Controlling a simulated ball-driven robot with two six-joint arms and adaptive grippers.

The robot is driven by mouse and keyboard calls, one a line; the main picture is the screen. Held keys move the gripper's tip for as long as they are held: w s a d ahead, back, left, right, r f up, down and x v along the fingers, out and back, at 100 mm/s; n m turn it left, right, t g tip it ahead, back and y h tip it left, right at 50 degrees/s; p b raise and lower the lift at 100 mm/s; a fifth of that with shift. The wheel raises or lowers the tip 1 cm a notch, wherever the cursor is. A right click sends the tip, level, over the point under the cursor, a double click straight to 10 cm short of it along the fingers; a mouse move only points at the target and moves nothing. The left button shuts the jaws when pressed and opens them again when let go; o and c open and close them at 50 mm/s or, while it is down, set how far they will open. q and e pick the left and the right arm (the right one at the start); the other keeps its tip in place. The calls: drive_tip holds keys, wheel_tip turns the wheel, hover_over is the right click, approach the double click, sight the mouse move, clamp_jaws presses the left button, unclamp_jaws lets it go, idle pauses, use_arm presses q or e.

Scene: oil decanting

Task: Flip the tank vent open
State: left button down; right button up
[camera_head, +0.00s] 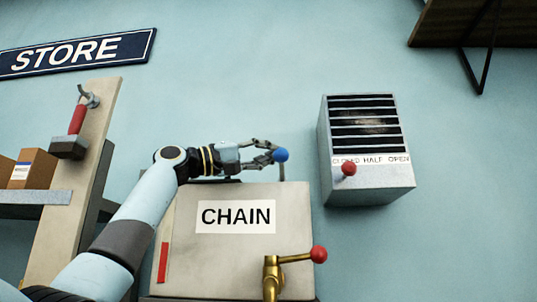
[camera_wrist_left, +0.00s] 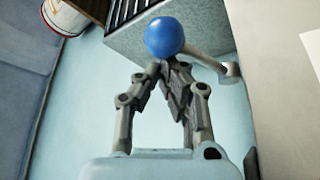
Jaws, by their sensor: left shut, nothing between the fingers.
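The tank (camera_head: 185,265) is a pale box with a CHAIN label on its front. Its vent lever has a blue ball knob (camera_head: 281,155) on a short stem above the tank's top right edge. The knob also shows in the left wrist view (camera_wrist_left: 165,37), with its grey stem (camera_wrist_left: 205,62) running right to a pivot. My left gripper (camera_head: 273,151) is shut and empty, with its fingertips right at the knob. In the left wrist view the fingertips (camera_wrist_left: 165,66) meet just below the ball; I cannot tell if they touch it. My right gripper is not in view.
A brass tap (camera_head: 271,275) with a red knob (camera_head: 318,254) is on the tank's front. A louvred wall box (camera_head: 385,172) with a red-knobbed slider (camera_head: 348,169) is to the right. A wooden post (camera_head: 75,180) and shelf (camera_head: 35,197) with cartons stand left.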

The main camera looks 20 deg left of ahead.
sight(281, 164)
use_arm(q)
drive_tip(key=shift+f, duration=0.15)
drive_tip(key=shift+m+h, duration=0.4)
drive_tip(key=shift+m, duration=0.3)
drive_tip(key=f+b, duration=0.1)
drive_tip(key=s+f+b, duration=0.1)
drive_tip(key=b, duration=0.1)
drive_tip(key=f+b, duration=0.2)
drive_tip(key=shift+s+d, duration=0.2)
drive_tip(key=shift+s, duration=0.05)
drive_tip(key=shift+f, duration=0.1)
